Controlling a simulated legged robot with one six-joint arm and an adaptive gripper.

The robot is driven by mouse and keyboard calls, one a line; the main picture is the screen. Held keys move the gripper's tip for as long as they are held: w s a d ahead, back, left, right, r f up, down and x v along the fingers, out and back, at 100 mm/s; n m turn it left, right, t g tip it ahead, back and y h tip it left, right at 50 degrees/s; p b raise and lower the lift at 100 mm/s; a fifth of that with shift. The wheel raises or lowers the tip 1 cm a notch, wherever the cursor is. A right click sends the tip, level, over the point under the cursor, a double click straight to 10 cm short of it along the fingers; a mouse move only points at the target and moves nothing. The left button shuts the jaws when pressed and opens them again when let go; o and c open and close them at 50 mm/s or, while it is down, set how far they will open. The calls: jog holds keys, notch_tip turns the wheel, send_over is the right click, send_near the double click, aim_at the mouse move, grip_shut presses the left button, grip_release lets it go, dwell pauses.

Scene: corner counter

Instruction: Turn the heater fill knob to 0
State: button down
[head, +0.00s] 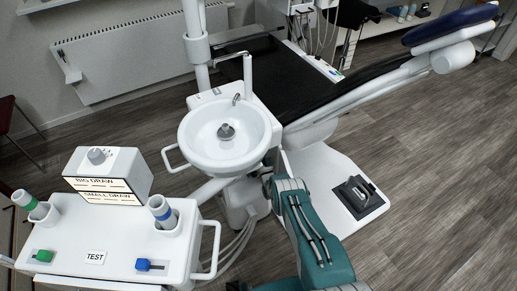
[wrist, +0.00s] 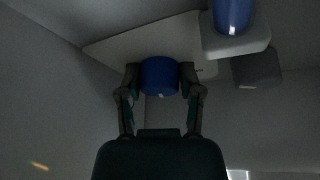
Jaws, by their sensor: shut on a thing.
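In the wrist view, my gripper (wrist: 160,80) has its two fingers closed on the sides of a short blue cylinder (wrist: 160,76). The cylinder sits against a pale panel. I see no number or pointer on it, and I cannot tell whether it is the heater fill knob. In the head view my teal arm reaches up beside the basin, and my gripper is hidden there. A grey round knob (head: 97,156) sits on a white box (head: 110,172) labelled BIG DRAW and SMALL DRAW. A white radiator (head: 130,58) hangs on the back wall.
A white cart (head: 95,258) carries two tubes in holders, green and blue sliders and a TEST label. The basin (head: 225,135) and black reclining chair (head: 275,75) stand behind. A foot pedal (head: 360,196) is at right. The wrist view shows another blue cylinder (wrist: 233,14) close by.

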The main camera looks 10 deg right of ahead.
jog(key=shift+d, duration=0.1)
jog(key=shift+c, duration=1.3)
grip_release()
jog(key=shift+w, duration=0.1)
jog(key=a+v, duration=0.1)
jog(key=v, duration=0.6)
jog(key=shift+s+d+f, duration=0.2)
jog(key=shift+s+d, duration=0.05)
jog(key=shift+d, duration=0.25)
